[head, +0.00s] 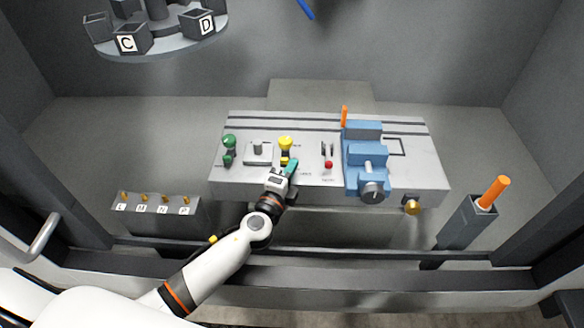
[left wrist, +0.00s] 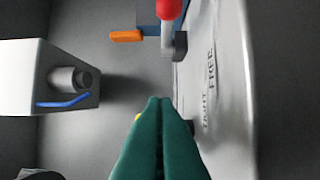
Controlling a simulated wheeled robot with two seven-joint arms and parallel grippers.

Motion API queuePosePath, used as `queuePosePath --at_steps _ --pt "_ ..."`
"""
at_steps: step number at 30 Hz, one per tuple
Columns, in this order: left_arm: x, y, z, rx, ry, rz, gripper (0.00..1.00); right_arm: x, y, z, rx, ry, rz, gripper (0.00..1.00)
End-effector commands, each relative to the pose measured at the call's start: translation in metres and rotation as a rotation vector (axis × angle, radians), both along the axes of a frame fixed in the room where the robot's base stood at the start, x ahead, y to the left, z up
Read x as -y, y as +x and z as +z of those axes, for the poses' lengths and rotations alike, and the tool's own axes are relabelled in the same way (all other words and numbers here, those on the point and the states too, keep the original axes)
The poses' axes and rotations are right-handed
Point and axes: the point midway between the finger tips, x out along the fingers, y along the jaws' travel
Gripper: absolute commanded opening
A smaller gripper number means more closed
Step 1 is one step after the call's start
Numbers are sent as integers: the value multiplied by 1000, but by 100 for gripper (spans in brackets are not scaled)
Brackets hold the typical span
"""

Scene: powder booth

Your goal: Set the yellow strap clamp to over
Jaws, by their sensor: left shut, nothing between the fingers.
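The yellow strap clamp (head: 285,143) stands on the grey bench plate, left of its middle. Its round yellow knob is at the back, with a smaller yellow part in front. My left gripper (head: 291,167) has teal fingers, shut and empty, just in front of the clamp and slightly to its right. In the left wrist view the shut fingers (left wrist: 160,140) fill the lower middle, and only a sliver of yellow (left wrist: 138,117) shows behind them. I cannot tell whether the fingers touch the clamp. My right gripper is not in view.
A green-knobbed clamp (head: 229,141) stands to the left and a red-knobbed one (head: 328,165) to the right. A blue vise (head: 366,160) stands farther right. A holder with an orange handle (head: 495,192) is at the far right. Lettered hooks (head: 155,204) are at front left.

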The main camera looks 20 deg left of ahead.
Motion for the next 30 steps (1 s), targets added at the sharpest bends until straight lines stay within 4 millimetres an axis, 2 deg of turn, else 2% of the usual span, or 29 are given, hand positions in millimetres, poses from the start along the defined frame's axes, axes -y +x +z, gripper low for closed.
queuePosePath --at_steps 23,30 --pt "-11 -5 -1 0 0 -136 0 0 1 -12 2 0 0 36" --pt "-21 -8 -2 0 1 -133 0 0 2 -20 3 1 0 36"
